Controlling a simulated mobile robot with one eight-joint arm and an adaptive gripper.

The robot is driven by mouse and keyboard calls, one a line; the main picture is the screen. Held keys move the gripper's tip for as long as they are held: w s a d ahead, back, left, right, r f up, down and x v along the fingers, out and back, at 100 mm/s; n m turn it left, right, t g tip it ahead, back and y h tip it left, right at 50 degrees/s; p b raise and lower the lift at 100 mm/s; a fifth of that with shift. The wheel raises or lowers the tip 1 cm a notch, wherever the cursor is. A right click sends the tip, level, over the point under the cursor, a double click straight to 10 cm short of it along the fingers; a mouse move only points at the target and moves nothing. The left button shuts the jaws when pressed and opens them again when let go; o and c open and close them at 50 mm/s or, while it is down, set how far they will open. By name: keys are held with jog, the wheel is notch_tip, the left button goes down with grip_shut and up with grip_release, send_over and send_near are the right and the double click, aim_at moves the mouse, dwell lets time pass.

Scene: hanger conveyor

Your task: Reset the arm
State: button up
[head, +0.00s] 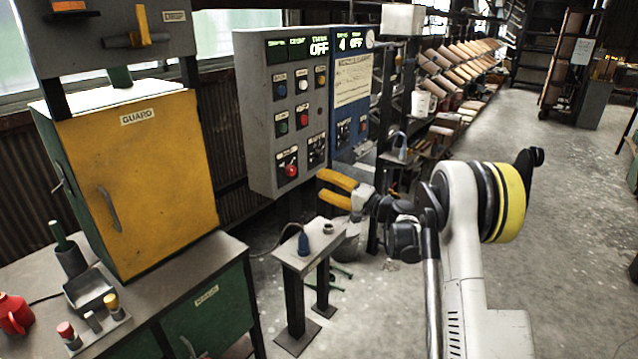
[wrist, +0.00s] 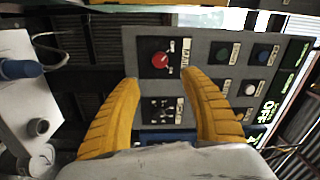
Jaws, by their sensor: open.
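My gripper (head: 322,187) has two yellow fingers and stands in front of the lower right part of the grey control panel (head: 258,110) in the head view. In the wrist view my gripper (wrist: 162,85) is open, its fingers spread apart with nothing between them. The panel's red main knob (wrist: 161,59) and a black selector below it show between and beyond the fingers. The red knob also shows in the head view (head: 291,170). I cannot tell whether a finger touches the panel.
A small stand (head: 310,245) with a blue plug (head: 303,243) is below my gripper. Shelves of boxes (head: 455,70) run behind. Open floor (head: 570,200) lies at right.

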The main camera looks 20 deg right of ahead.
jog(key=s+a+r+n+g+h, duration=0.25)
jog(key=s+a, duration=0.35)
jog(key=s, duration=0.3)
jog(key=s+a+r+n+g+h, duration=0.2)
jog(key=s+a+r+g, duration=0.15)
jog(key=s+a, duration=0.45)
jog(key=s+d+f+n+h, duration=0.1)
jog(key=s+d+h, duration=0.1)
jog(key=s, duration=0.7)
jog(key=s+d+f+n+g+h, duration=0.1)
jog(key=s+d+f+h, duration=0.1)
jog(key=s, duration=0.8)
jog(key=s+d+f+n+h, duration=0.1)
jog(key=s+d+f+h, duration=0.1)
jog(key=s, duration=0.7)
jog(key=shift+s+d+f+n+g+h, duration=0.25)
jog(key=shift+d+n+g+h, duration=0.05)
jog(key=shift+d+n+h, duration=0.1)
